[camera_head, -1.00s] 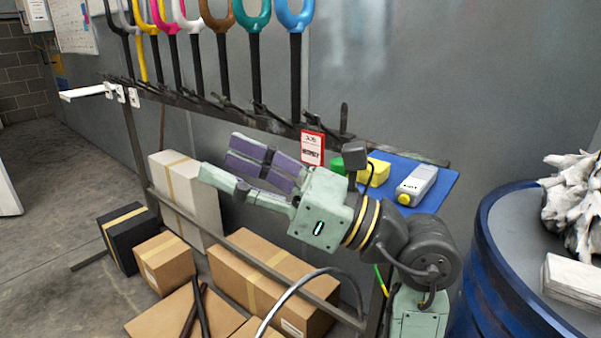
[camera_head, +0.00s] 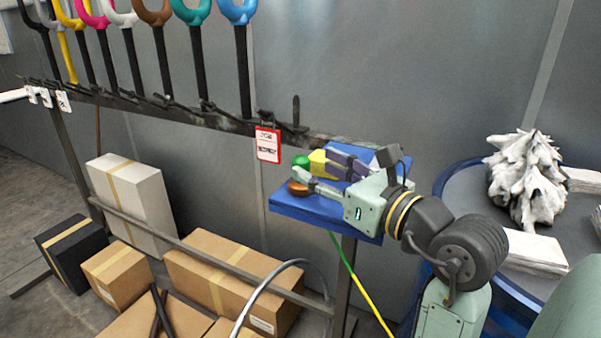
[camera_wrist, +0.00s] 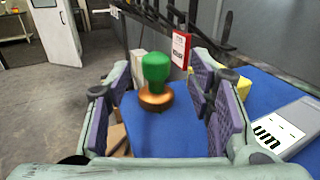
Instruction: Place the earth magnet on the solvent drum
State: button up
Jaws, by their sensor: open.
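The earth magnet, which I take to be the green-handled piece with a copper base (camera_head: 298,188), stands upright on the blue shelf (camera_head: 318,212). My gripper (camera_head: 316,174) is open at the shelf, and one finger partly hides the magnet in the head view. In the wrist view the magnet (camera_wrist: 155,96) shows between the spread purple-padded fingers of my gripper (camera_wrist: 160,88), with a gap on each side. The solvent drum, seen as a blue drum with a grey top (camera_head: 463,188), stands at the right, partly hidden by my arm.
A yellow block (camera_head: 318,161) is behind the gripper; a grey device (camera_wrist: 285,130) lies right on the shelf in the wrist view. White crumpled material (camera_head: 527,180) and a white stack (camera_head: 535,252) occupy the drum top. Boxes (camera_head: 235,275) and a rail are below left.

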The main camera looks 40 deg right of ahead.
aim_at(305, 160)
jog(key=w, duration=0.1)
jog(key=w+p, duration=0.1)
jog(key=w, duration=0.2)
jog(key=shift+a+r+p, duration=0.25)
jog(key=shift+r+p, duration=0.05)
jog(key=shift+p, duration=0.1)
jog(key=shift+w+f, duration=0.1)
jog(key=shift+w, duration=0.35)
jog(key=shift+c, duration=0.5)
grip_shut()
